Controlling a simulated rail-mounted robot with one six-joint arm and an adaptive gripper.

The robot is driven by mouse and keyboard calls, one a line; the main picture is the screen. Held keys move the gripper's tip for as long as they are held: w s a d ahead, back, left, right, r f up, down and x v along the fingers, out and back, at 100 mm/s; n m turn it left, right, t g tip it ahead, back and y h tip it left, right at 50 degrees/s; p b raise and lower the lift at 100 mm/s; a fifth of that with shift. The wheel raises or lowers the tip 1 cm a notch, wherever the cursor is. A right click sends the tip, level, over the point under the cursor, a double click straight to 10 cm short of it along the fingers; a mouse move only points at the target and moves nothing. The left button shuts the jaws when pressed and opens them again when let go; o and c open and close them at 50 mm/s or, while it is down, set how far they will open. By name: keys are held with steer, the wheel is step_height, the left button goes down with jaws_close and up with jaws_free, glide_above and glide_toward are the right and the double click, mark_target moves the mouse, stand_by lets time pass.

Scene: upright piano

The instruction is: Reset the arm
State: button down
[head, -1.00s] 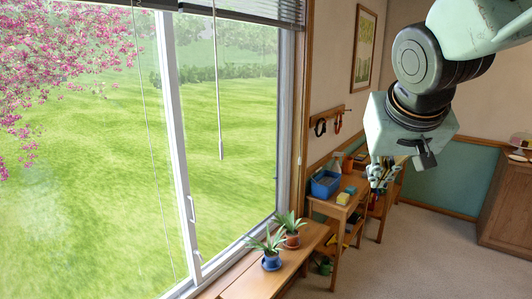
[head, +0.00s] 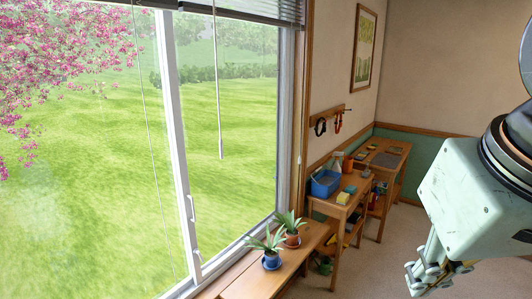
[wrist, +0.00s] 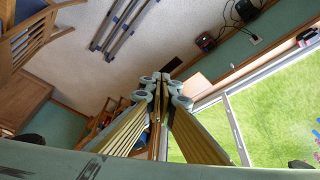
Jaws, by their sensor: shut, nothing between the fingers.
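My gripper (head: 425,283) hangs at the lower right of the head view below its pale green wrist housing. Its fingers point down and to the left and hold nothing. In the wrist view its fingertips (wrist: 163,88) meet at the middle of the picture, shut and empty. No object touches the fingers in either view.
A bench (head: 248,287) with two potted plants stands under the large window (head: 235,120). Desks with a blue bin (head: 325,184) stand by the wall. The wrist view shows tilted carpet (wrist: 95,65), a wooden chair (wrist: 30,40) and a cabinet (wrist: 25,103).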

steer(key=shift+g, duration=0.3)
steer(key=s, duration=0.1)
steer(key=s+a+f, duration=0.1)
steer(key=s, duration=0.3)
steer(key=shift+s+a+f, duration=0.15)
steer(key=shift+a+f, duration=0.05)
steer(key=shift+f, duration=0.05)
